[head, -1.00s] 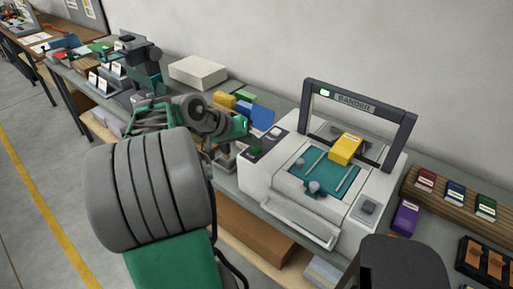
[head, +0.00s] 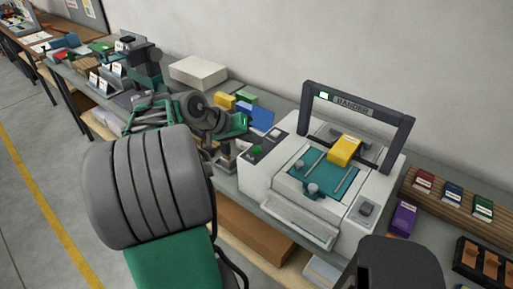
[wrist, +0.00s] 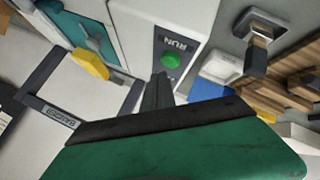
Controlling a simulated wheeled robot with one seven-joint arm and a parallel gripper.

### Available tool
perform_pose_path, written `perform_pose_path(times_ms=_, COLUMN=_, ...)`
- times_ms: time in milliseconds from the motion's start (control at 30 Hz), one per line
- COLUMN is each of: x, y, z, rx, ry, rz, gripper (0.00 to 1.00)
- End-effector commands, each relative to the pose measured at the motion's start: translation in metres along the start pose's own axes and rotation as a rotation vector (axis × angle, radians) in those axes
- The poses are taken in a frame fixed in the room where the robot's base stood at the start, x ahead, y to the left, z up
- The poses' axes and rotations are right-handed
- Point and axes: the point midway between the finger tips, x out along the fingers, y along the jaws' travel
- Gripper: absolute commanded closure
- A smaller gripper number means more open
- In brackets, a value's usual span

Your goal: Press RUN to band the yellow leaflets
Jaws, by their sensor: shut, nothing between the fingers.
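The banding machine (head: 275,192) is a white unit on the bench with a dark arch labelled BANDER and a small lit green display. The yellow leaflets (head: 345,149) lie on its teal bed, by the arch; they also show in the wrist view (wrist: 90,63). The round green RUN button (wrist: 172,60) sits on the machine's grey panel at the left end; it shows in the head view (head: 256,150). My gripper (wrist: 158,80) is shut and empty, its dark fingertips just short of the button in the wrist view. I cannot tell whether they touch it.
Left of the machine are a blue block (head: 262,119) and other coloured packs. A wooden rack (head: 450,200) of coloured packs and a purple pack (head: 403,217) stand on the right. A wall runs behind.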

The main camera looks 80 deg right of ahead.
Motion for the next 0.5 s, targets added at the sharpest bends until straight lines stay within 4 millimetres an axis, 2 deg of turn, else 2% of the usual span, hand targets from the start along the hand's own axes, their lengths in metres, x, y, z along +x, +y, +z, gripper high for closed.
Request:
perform_pose_path(times_ms=167, x=-0.006, y=0.004, z=-0.004, rx=0.001, ry=0.001, rz=0.000, gripper=1.00)
perform_pose_path(times_ms=500, x=-0.031, y=0.022, z=-0.023, rx=0.000, ry=0.001, rz=0.000, gripper=1.00)
